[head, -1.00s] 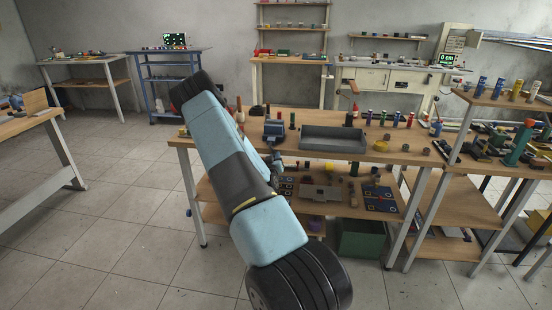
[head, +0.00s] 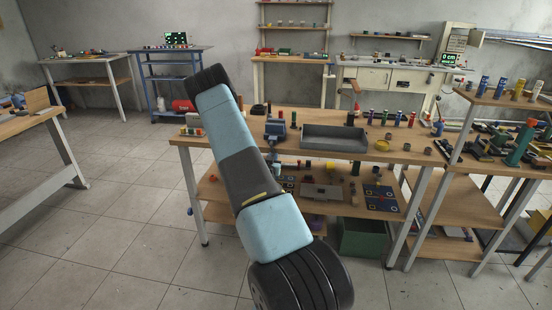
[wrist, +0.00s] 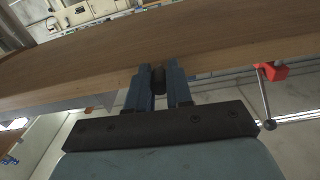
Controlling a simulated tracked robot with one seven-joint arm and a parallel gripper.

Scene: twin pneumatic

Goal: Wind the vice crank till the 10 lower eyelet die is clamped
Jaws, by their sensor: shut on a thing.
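In the wrist view the two blue fingers of my gripper (wrist: 157,74) are shut on a dark rounded piece (wrist: 158,79), close to the wooden edge of a bench. It looks like a handle knob, but I cannot tell whether it belongs to the vice crank. I cannot make out the 10 lower eyelet die or whether anything is clamped.
A grey tray (head: 334,141) and several small coloured cylinders stand on the middle bench (head: 400,152). A green bin (head: 361,240) sits beneath it. In the wrist view a red fitting with a metal rod (wrist: 266,100) hangs at the right. The tiled floor at left is clear.

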